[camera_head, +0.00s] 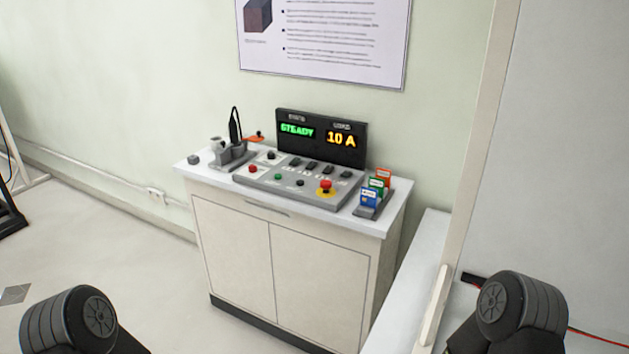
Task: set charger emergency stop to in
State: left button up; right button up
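A grey control panel (300,197) lies on top of a white cabinet (232,243). A red mushroom button (325,185) on a yellow round base, which looks like the emergency stop, is near the panel's right front. It appears to stand up from its base, but its exact position is too small to tell. A smaller red button (252,169) is at the panel's left. A black display (322,137) behind the panel reads STEADY in green and 10 A in orange. Neither gripper is in view; only dark parts of my arms show at the bottom corners.
A grey holder (233,156) with tools stands left on the cabinet top, near a small grey block (193,159). A rack of coloured cards (371,196) stands close right of the red mushroom button. A pale post (475,160) rises at the right. Floor is clear at the cabinet's front left.

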aim_at(325, 183)
jog(key=i+j, duration=0.15)
jog(key=j, duration=0.25)
jog(key=i+j, duration=0.2)
jog(key=j, duration=0.15)
jog(key=i+j+u, duration=0.1)
jog(key=j, duration=0.3)
jog(key=i+j, duration=0.25)
jog(key=i+u, duration=0.1)
jog(key=i, duration=0.5)
